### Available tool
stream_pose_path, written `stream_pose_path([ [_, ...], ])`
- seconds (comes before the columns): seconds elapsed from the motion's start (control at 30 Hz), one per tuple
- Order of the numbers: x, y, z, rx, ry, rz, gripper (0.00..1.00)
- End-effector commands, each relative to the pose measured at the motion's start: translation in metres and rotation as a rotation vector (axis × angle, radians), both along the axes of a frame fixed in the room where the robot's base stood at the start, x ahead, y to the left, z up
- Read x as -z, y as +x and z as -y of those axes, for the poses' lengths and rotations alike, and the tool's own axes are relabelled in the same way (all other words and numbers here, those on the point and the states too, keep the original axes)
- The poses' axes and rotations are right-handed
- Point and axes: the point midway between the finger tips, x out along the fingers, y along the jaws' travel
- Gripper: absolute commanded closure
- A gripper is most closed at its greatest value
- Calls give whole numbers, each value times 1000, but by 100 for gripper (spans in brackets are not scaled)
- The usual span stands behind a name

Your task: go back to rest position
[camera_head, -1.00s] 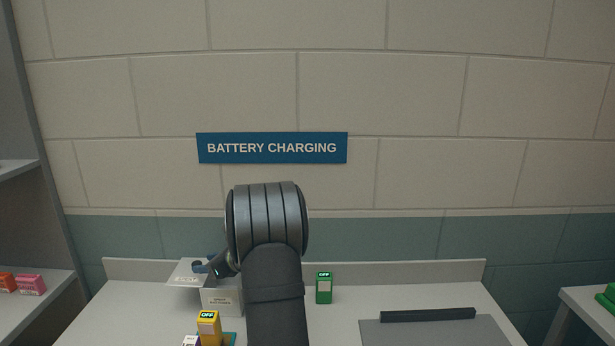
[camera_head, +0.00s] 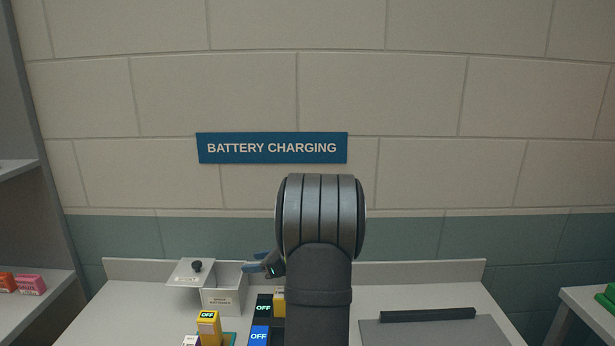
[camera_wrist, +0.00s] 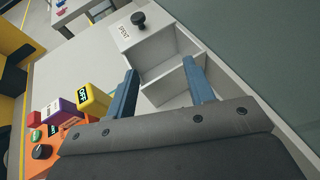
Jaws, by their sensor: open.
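My gripper (camera_head: 257,263) is open and empty, with its blue fingers over the right side of the grey box (camera_head: 222,301). The box's lid (camera_head: 182,274) has a black knob (camera_head: 197,266) and sits off to the left, leaving the inside uncovered. In the wrist view, my gripper's fingers (camera_wrist: 160,72) are spread apart in front of the open box (camera_wrist: 158,52), which looks empty where I can see in. The lid (camera_wrist: 125,31), marked "SPENT", lies at the box's far end with its knob (camera_wrist: 138,19) free of the fingers.
A yellow block (camera_head: 208,327) marked OFF stands front left. Dark and blue OFF displays (camera_head: 259,336) show beside my arm. A grey panel with a black bar (camera_head: 428,315) lies at the right. A wall (camera_head: 480,150) stands behind. The wrist view shows an orange unit (camera_wrist: 62,150).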

Motion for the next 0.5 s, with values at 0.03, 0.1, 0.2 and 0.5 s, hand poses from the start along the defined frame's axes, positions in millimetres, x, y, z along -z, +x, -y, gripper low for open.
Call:
stream_pose_path([
  [0.03,-4,-3,11,4,-1,0,51],
  [0.1,-10,-9,23,4,0,1,51],
  [0.2,-18,-16,40,4,-1,0,51],
  [0.5,-36,-36,74,-33,-30,12,51],
])
